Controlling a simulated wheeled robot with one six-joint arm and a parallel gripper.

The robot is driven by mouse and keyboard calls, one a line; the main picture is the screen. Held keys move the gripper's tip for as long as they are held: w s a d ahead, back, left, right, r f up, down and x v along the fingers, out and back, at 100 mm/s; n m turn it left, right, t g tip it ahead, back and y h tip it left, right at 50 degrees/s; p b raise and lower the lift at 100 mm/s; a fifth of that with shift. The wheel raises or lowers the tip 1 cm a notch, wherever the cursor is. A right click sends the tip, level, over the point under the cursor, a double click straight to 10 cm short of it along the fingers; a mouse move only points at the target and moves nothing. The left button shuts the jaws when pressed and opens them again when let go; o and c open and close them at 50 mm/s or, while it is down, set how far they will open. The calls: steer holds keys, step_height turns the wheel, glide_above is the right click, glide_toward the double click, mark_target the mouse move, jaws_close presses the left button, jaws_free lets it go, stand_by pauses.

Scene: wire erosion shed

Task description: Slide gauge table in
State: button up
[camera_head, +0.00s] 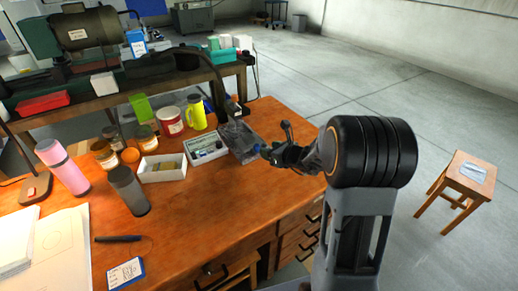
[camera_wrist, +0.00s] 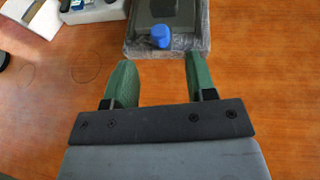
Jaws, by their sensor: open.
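The gauge table appears to be the grey stone slab (camera_head: 242,143) near the desk's right part, with a dark upright gauge stand (camera_head: 233,108) on it. In the wrist view, the slab's near edge (camera_wrist: 190,49) lies just beyond my fingertips. A dark grey block (camera_wrist: 178,10) sits on the slab, with a blue knob (camera_wrist: 160,30) at its near side. My gripper (camera_wrist: 158,65) is open, with green fingers apart and bare wood between them. In the head view my gripper (camera_head: 268,152) is at the slab's right side, partly hidden by its own wrist.
A white tray of small tools (camera_head: 207,149) stands left of the slab. A yellow bottle (camera_head: 195,113), a red-and-white tin (camera_head: 171,122) and several jars stand further left. A stool (camera_head: 467,179) stands on the floor at right.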

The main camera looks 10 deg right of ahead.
mark_target(259, 147)
steer(key=x, duration=0.6)
steer(key=shift+w+a+f, duration=0.2)
steer(key=shift+w, duration=0.05)
steer(key=shift+c, duration=0.3)
jaws_close()
